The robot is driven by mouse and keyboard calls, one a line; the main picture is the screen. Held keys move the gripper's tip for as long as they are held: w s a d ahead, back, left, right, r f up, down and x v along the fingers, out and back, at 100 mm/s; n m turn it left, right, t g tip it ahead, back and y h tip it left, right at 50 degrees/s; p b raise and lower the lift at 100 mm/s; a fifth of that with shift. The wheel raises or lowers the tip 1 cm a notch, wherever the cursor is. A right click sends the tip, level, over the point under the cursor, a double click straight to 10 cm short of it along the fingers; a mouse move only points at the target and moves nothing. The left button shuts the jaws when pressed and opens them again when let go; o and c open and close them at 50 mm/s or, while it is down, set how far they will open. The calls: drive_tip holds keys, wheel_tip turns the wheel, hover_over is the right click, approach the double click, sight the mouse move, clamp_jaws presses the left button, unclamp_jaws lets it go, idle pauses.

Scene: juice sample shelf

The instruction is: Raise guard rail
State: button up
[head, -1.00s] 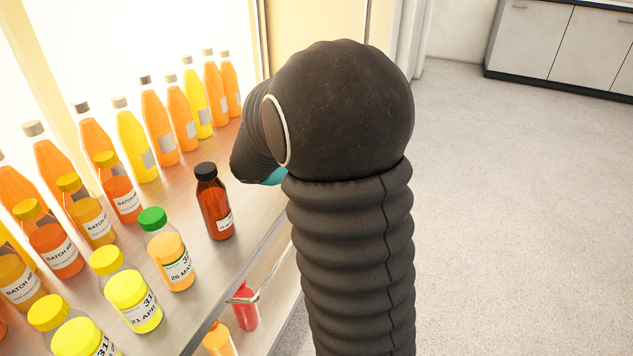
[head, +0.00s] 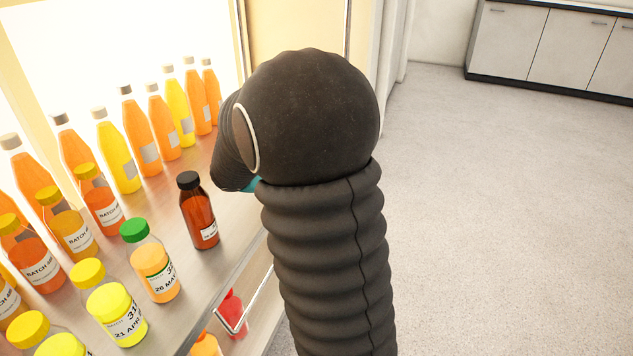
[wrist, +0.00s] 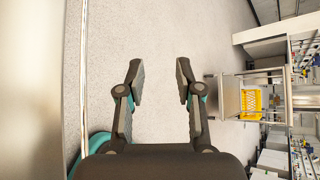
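The guard rail (head: 254,302) is a thin metal wire rail at the front of the shelf (head: 228,262). In the head view its near corner hangs below the shelf edge, in front of a red bottle; its far part is hidden behind my arm. In the wrist view the rail (wrist: 84,60) runs up the left side, beside the pale shelf edge (wrist: 30,90). My gripper (wrist: 158,76) is open and empty, its two dark fingers apart over the floor, right of the rail. The rail is not between them. My arm hides the gripper in the head view.
Several juice bottles stand on the shelf; a brown bottle (head: 198,212) and a green-capped bottle (head: 151,262) are near its front edge. A red bottle (head: 232,312) stands lower down. Open floor (head: 490,220) lies right. The wrist view shows a yellow crate (wrist: 250,101).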

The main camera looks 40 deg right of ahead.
wheel_tip(320, 180, up, 10)
idle(0.6)
idle(0.4)
